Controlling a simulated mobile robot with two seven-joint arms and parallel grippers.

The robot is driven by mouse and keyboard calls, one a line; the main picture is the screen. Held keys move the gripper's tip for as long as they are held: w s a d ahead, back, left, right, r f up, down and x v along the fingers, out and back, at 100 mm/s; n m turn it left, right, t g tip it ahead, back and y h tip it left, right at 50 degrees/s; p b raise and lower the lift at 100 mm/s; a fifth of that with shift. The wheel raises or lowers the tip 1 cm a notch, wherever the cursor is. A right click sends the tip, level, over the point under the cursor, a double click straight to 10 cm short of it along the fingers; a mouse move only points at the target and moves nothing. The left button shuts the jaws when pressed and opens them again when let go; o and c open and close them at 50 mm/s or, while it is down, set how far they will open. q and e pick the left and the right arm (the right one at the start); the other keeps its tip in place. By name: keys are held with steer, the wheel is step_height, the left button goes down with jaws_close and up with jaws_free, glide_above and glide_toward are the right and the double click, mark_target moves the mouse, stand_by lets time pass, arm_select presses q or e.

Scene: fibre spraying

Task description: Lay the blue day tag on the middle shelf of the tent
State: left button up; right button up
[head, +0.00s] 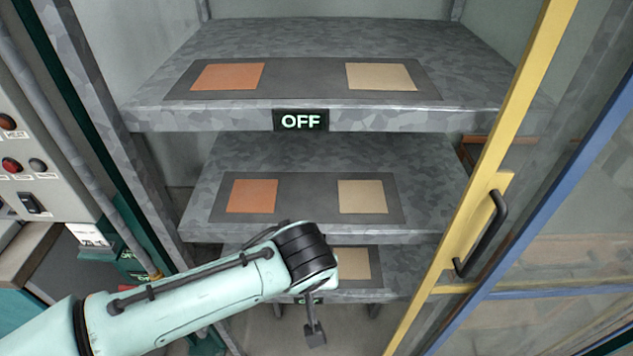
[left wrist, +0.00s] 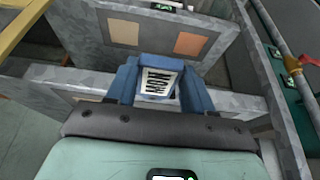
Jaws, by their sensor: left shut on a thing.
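Blue shows at both sides of the tag; where tag ends and fingers begin is hard to tell. In the head view the left arm reaches across the lower shelf, its dark end in front of the shelves; the tag is not clear there. The tent's middle shelf (head: 300,158) bears a dark mat with an orange patch (head: 252,196) and a tan patch (head: 362,197); no tag lies on it. My right gripper is not in view.
The top shelf (head: 330,38) has an "OFF" sign (head: 301,120) on its front edge. The bottom shelf is partly hidden by my arm. A yellow-framed door (head: 478,200) with a black handle (head: 485,235) stands at right. A control panel (head: 40,150) is at left.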

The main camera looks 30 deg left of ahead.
arm_select(q)
steer(key=p, duration=0.2)
glide_toward(309, 212)
steer(key=x, duration=0.5)
steer(key=shift+f, duration=0.15)
steer(key=shift+w+a+f, duration=0.2)
steer(key=shift+w, duration=0.05)
steer(key=shift+f, duration=0.2)
steer(key=shift+s+r, duration=0.1)
steer(key=shift+f+b, duration=0.25)
steer(key=shift+b, duration=0.1)
steer(key=o, duration=1.1)
steer(key=shift+r, duration=0.1)
